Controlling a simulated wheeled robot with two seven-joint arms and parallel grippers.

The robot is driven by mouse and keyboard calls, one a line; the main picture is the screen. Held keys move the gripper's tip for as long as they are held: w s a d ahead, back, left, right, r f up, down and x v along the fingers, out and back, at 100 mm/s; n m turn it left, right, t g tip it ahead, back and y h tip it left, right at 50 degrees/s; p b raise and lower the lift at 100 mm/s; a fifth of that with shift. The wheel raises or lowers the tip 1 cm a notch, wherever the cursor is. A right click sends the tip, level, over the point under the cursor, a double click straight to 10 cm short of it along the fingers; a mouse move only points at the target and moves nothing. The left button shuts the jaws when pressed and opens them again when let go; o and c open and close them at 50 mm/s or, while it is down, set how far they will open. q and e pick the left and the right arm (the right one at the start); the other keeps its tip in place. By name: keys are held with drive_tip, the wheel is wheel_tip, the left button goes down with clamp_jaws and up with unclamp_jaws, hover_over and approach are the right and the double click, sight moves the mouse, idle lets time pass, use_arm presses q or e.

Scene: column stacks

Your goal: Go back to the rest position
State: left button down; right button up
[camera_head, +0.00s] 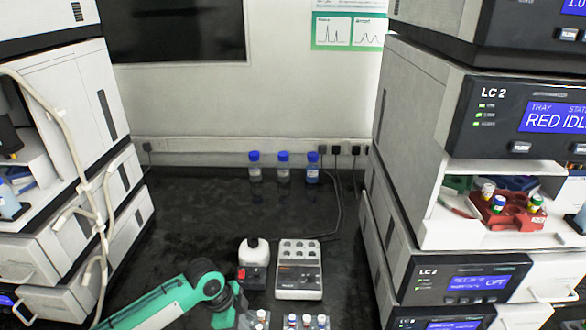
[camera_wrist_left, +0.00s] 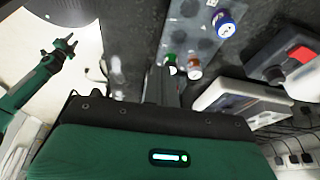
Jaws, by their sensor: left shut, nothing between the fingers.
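My left arm (camera_head: 200,285) comes in from the lower left in the head view, over the dark bench; its gripper is mostly hidden there. In the left wrist view my left gripper (camera_wrist_left: 163,84) is shut with nothing between its fingers. It is above the bench, beside a clear rack (camera_wrist_left: 190,25) of capped vials. My right gripper (camera_wrist_left: 66,44) shows small at the upper left of the left wrist view, its fingers apart and empty. It does not show in the head view.
Left instrument stack (camera_head: 75,120) and right LC 2 stack (camera_head: 420,110) flank the bench. A red vial tray (camera_head: 510,218) sits in the right stack's bay. A mixer (camera_head: 254,262) and grey block device (camera_head: 298,270) stand near my left arm. Blue-capped bottles (camera_head: 283,170) stand behind, with clear bench between.

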use_arm(q)
drive_tip(key=shift+n+t+h, duration=0.4)
drive_tip(key=shift+n+h, duration=0.1)
drive_tip(key=shift+n, duration=0.4)
drive_tip(key=s+d, duration=0.1)
drive_tip(key=s, duration=0.1)
drive_tip(key=s+d, duration=0.1)
drive_tip(key=s, duration=0.1)
drive_tip(key=s+d+f, duration=0.1)
drive_tip(key=s+d, duration=0.1)
drive_tip(key=shift+s+d, duration=0.1)
drive_tip(key=s+a+r+n+t+y, duration=0.1)
drive_tip(key=s+a+n+y, duration=0.1)
drive_tip(key=s+a+n, duration=0.65)
drive_tip(key=s+a+r+n+t+y, duration=0.1)
drive_tip(key=s+a+n+t+y, duration=0.15)
drive_tip(key=s+a+n, duration=0.6)
wheel_tip(320, 180, down, 29)
drive_tip(key=s+d+m+g, duration=0.2)
drive_tip(key=s+d+m, duration=0.1)
drive_tip(key=s+a+f, duration=0.1)
drive_tip(key=s+f, duration=0.8)
drive_tip(key=f, duration=0.1)
drive_tip(key=s+a+f+g, duration=0.1)
drive_tip(key=s+a+f, duration=0.1)
drive_tip(key=s+f, duration=0.8)
drive_tip(key=shift+a+f, duration=0.3)
drive_tip(key=shift+f, duration=0.1)
